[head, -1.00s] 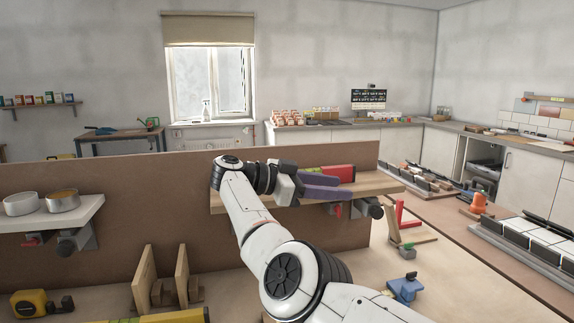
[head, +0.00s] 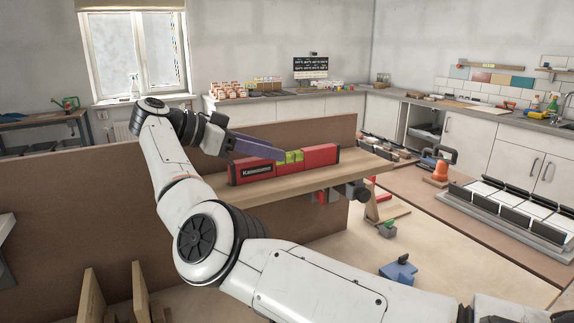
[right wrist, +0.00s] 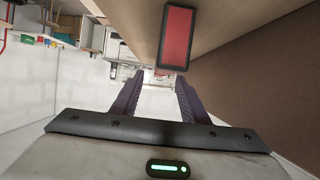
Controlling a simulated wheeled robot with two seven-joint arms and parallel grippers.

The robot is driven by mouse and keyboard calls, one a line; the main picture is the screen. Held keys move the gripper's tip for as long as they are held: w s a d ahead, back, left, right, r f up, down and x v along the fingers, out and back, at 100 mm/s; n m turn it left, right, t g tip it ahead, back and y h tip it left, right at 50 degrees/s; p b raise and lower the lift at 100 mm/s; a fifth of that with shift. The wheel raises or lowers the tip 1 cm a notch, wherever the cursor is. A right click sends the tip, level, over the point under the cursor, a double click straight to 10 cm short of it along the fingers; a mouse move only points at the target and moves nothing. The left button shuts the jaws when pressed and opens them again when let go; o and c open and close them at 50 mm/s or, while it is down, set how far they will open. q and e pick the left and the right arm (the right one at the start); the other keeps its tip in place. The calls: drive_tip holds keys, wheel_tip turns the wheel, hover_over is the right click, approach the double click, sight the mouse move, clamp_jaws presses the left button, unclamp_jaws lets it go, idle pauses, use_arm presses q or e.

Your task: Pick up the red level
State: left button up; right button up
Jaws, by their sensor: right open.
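The red level (head: 322,157) lies lengthwise on a wooden shelf (head: 290,185), with yellow-green vials at its middle and a black label on its left part. In the right wrist view one red end of the level (right wrist: 178,38) shows at the top, beyond the fingertips and not between them. My right gripper (head: 272,152) reaches in from the left, its dark purple fingers just above or behind the level's left part; I cannot tell which. In the right wrist view its two fingers (right wrist: 160,82) stand apart with nothing between them. My left gripper is out of view.
The shelf is fixed to a brown upright panel (head: 90,195), with a clamp (head: 345,192) under its right end. A workbench with a tiled rack (head: 515,213) and an orange cone-like object (head: 440,171) stands at right. Wooden uprights (head: 90,295) rise at lower left.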

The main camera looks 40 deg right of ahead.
sight(288, 162)
drive_tip(key=shift+p+x, duration=0.3)
drive_tip(key=shift+x, duration=2.85)
drive_tip(key=shift+w+d+r, duration=0.1)
clamp_jaws()
